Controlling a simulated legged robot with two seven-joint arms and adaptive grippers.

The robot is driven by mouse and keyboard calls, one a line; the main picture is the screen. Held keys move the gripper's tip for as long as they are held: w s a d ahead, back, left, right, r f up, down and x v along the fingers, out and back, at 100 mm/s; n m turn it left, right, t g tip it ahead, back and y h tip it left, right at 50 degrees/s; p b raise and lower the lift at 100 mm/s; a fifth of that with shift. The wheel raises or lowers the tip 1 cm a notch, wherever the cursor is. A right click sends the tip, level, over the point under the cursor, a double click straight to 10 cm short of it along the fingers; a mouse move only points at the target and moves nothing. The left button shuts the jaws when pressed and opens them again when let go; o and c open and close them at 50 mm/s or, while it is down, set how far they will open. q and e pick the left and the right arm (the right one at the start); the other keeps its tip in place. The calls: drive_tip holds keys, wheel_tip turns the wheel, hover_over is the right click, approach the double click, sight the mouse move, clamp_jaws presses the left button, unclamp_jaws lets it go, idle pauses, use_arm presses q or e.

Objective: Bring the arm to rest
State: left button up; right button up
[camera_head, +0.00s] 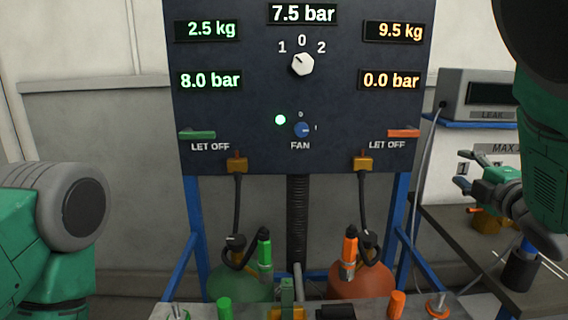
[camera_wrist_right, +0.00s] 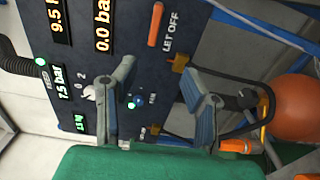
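My right gripper (camera_head: 464,169) is at the right of the head view, to the right of the dark control panel (camera_head: 250,120). Its fingers are apart with nothing visible between them. In the right wrist view the two grey-blue fingers of the right gripper (camera_wrist_right: 155,100) stand wide apart, with the panel (camera_wrist_right: 140,55) behind them. My right arm (camera_head: 545,150) comes in from the upper right. My left arm (camera_head: 60,210) shows at the left edge, and its gripper is out of view.
The panel carries a white selector knob (camera_head: 302,64), blue fan knob (camera_head: 302,130) and lit green lamp (camera_head: 280,119). Green (camera_head: 240,287) and orange (camera_head: 362,285) cylinders stand below. A leak device (camera_head: 480,95) sits right on a shelf; a dark bench (camera_head: 465,235) lies below my right gripper.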

drive_tip(key=s+f+m+g+h, duration=0.1)
drive_tip(key=s+f+m+g, duration=0.25)
drive_tip(key=f, duration=0.55)
drive_tip(key=s+f+m+g, duration=0.25)
drive_tip(key=s+f, duration=0.25)
drive_tip(key=f, duration=0.5)
drive_tip(key=s+f+m+g+h, duration=0.1)
drive_tip(key=s+f+m+g, duration=0.2)
drive_tip(key=f, duration=0.6)
drive_tip(key=s+a+f+m+g, duration=0.2)
drive_tip(key=s+f, duration=0.3)
drive_tip(key=s, duration=0.4)
drive_tip(key=s+a+f+m+g+y, duration=0.1)
drive_tip(key=s+a+f+m+g, duration=0.2)
drive_tip(key=s+f, duration=0.3)
drive_tip(key=s+a+f+m+g, duration=0.3)
drive_tip(key=s+f+m, duration=0.1)
drive_tip(key=s, duration=0.9)
drive_tip(key=shift+s+a+f, duration=0.3)
drive_tip(key=shift+s+f, duration=0.05)
drive_tip(key=shift+f, duration=0.3)
drive_tip(key=shift+w, duration=0.15)
